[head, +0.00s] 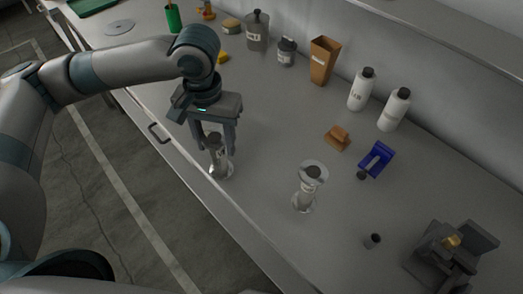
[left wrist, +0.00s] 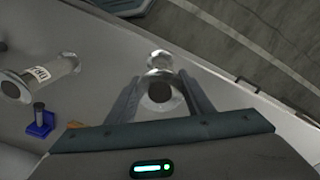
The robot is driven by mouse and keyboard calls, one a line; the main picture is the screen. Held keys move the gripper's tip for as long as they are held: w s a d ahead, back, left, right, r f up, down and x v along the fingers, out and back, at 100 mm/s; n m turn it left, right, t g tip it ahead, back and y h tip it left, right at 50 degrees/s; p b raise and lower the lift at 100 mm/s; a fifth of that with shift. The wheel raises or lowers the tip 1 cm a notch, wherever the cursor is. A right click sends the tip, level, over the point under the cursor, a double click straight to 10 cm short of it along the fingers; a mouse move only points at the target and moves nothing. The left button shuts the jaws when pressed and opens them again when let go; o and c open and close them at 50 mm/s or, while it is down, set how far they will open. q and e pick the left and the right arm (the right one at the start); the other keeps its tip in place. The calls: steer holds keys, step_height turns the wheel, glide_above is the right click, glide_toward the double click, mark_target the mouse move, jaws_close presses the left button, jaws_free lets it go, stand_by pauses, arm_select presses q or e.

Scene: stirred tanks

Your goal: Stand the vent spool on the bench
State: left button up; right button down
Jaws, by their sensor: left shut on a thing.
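My left gripper (head: 216,146) points down over the front edge strip of the bench (head: 262,135). It is shut on a shiny metal flanged spool, which I take to be the vent spool (head: 222,171). In the left wrist view the vent spool (left wrist: 160,104) sits between the fingers, its dark round opening facing the camera. It looks about upright; I cannot tell whether its lower flange touches the bench. A second, similar spool (head: 306,190) with a label stands to the right; the label is hard to read. My right gripper is not in view.
A blue holder (head: 377,160), an orange-brown block (head: 337,138) and a small dark cylinder (head: 373,241) lie to the right. A dark fixture (head: 452,257) stands at the far right. White bottles (head: 361,90) and a brown bin (head: 323,61) line the back.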

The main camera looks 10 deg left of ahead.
arm_select(q)
steer(key=shift+w+d+r+m, duration=0.2)
steer(key=shift+w+d+m, duration=0.3)
steer(key=shift+m, duration=0.3)
steer(key=w+d+r+m, duration=0.2)
steer(key=d+m, duration=0.4)
steer(key=m, duration=0.3)
steer(key=w+d+r+m, duration=0.2)
steer(key=d+r+m, duration=0.2)
steer(key=d+m, duration=0.3)
steer(key=w+d+r+m, duration=0.3)
steer(key=d+m, duration=0.3)
steer(key=m, duration=0.5)
steer(key=shift+d+m+b, duration=0.3)
steer(key=shift+d+b, duration=0.1)
steer(key=shift+a, duration=0.1)
steer(key=a+f+p, duration=0.2)
steer(key=a+f, duration=0.1)
steer(key=a, duration=0.2)
steer(key=w+a+f+p, duration=0.1)
steer(key=a+f+p, duration=0.1)
steer(key=a+f, duration=0.2)
steer(key=shift+w+a, duration=0.15)
steer(key=shift+a, duration=1.1)
steer(key=shift+f, duration=0.15)
